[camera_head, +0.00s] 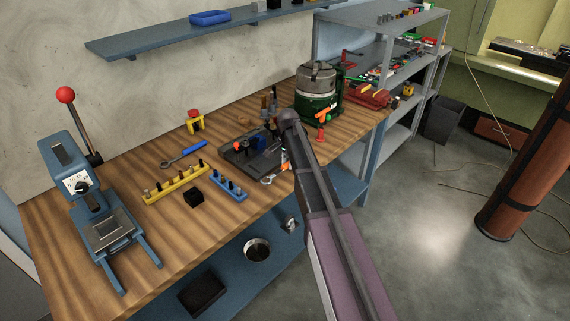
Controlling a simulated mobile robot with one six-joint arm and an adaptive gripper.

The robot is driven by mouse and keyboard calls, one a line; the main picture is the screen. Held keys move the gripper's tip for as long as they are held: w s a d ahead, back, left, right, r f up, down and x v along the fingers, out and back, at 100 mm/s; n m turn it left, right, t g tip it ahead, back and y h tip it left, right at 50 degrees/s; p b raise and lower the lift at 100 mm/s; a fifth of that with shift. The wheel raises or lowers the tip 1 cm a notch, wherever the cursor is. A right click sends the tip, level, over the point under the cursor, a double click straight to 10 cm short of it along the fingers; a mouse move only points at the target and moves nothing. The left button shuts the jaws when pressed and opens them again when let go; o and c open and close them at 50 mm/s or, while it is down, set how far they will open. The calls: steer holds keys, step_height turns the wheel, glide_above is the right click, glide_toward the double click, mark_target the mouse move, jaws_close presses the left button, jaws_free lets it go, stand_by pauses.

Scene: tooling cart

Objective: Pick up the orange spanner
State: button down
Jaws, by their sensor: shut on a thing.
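The orange spanner (268,180) shows its bright metal ring end and a short stretch of orange handle just left of my forearm, over the right front part of the wooden bench (150,225). My gripper (284,159) is at the orange handle and shut on it. My arm hides most of the gripper and the far part of the spanner. I cannot tell whether the spanner touches the bench.
A dark grey tray (236,158) holding parts lies close left of my gripper. Blue (229,187) and yellow (174,184) racks, a black block (194,198) and a blue-handled spanner (184,153) lie further left. A green machine (317,96) stands behind.

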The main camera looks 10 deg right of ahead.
steer(key=shift+r+p, duration=0.35)
steer(key=shift+r, duration=0.4)
steer(key=s+d, duration=0.2)
steer(key=s, duration=0.5)
steer(key=s+d+r+p, duration=0.1)
steer(key=s, duration=0.7)
steer(key=shift+s+d, duration=0.25)
steer(key=shift+d, duration=0.15)
steer(key=shift+r, duration=0.1)
steer(key=shift+r, duration=0.15)
step_height(320, 180, up, 13)
steer(key=p, duration=1.3)
steer(key=shift+a, duration=0.1)
